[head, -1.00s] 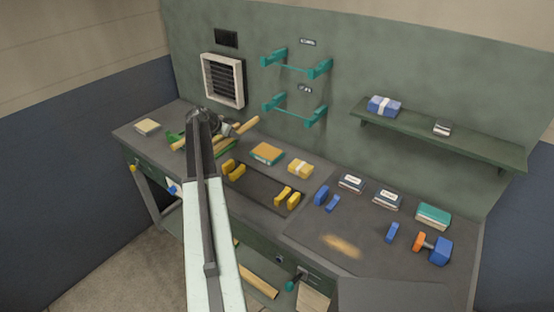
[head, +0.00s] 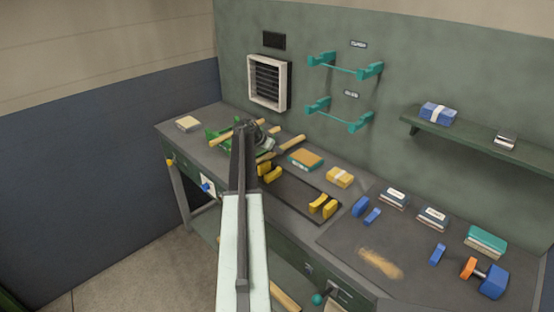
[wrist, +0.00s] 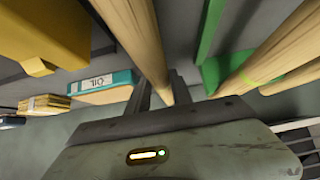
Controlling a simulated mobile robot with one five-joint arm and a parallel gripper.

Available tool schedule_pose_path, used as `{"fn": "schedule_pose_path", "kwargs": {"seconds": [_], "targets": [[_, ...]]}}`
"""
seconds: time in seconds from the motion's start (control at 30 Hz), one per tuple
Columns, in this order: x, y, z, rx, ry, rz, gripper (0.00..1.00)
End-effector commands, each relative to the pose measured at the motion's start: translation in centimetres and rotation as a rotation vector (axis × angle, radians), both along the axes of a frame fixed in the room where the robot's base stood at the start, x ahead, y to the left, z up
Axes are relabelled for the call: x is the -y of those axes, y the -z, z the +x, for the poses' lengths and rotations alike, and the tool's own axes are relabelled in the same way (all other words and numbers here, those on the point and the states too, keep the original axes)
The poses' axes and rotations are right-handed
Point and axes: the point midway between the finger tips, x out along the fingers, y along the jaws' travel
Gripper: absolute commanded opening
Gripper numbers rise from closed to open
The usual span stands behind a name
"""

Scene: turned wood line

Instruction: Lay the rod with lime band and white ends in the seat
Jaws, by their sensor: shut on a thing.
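My gripper (wrist: 160,97) is shut on a plain wooden rod (wrist: 143,42), which runs between the fingers in the wrist view. No band or white end shows on its visible length. In the head view a rod (head: 285,148), probably this one, slants beside my gripper (head: 248,138), above the bench. Yellow supports (head: 323,206) stand on a dark tray (head: 293,195). Which support is the seat, I cannot tell.
A teal-and-tan book (head: 306,159) and a yellow bundle (head: 340,177) lie behind the tray. Blue supports (head: 361,206) stand to its right. Teal wall brackets (head: 345,115) hang above. A blue-and-orange dumbbell-like thing (head: 485,275) is at the right end.

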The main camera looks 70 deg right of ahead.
Motion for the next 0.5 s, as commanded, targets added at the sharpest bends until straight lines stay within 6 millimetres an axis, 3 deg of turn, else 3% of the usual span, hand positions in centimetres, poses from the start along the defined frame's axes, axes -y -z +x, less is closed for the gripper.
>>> {"fn": "schedule_pose_path", "kwargs": {"seconds": [0.03,0.07,0.43,0.47,0.5], "targets": [[0.01,1.83,-0.02,0.0,0.0,0.0,0.0],[0.01,2.16,-0.02,0.0,0.0,0.0,0.0],[0.04,2.24,-0.09,0.0,0.001,0.0,0.0],[0.03,2.23,-0.1,0.0,0.001,0.0,0.29],[0.03,2.11,-0.1,0.0,0.001,0.0,0.41]]}}
